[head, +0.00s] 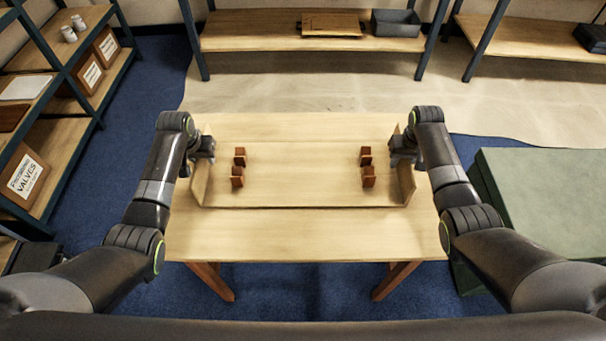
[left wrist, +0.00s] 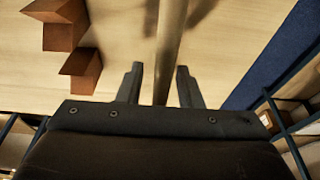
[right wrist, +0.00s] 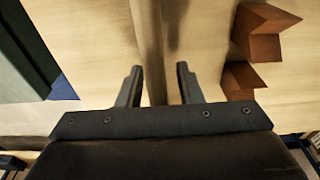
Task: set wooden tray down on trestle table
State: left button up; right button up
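The wooden tray (head: 300,187) is a pale board with raised end walls. It appears to rest level on the trestle table (head: 300,235). Its end walls show in the left wrist view (left wrist: 172,35) and the right wrist view (right wrist: 150,35). My left gripper (head: 207,150) is at the left end wall. Its fingers (left wrist: 158,85) stand apart either side of the wall, with gaps visible. My right gripper (head: 399,155) is likewise at the right end wall, its fingers (right wrist: 160,85) apart around it with gaps.
Several red-brown wooden blocks (head: 238,177) stand in pairs on the tray. A green box (head: 545,195) stands right of the table. Shelves with boxes (head: 25,178) are at left. A back shelf (head: 310,38) holds a board and a grey bin (head: 396,23).

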pick_arm(q)
jog(key=v, duration=1.1)
jog(key=shift+s+r, duration=0.1)
jog(key=shift+r, duration=0.4)
pick_arm(e)
jog(key=shift+r, duration=0.5)
jog(key=r, duration=0.3)
jog(key=s+r, duration=0.1)
jog(key=r, duration=0.7)
jog(key=shift+s, duration=0.2)
jog(key=shift+f, duration=0.1)
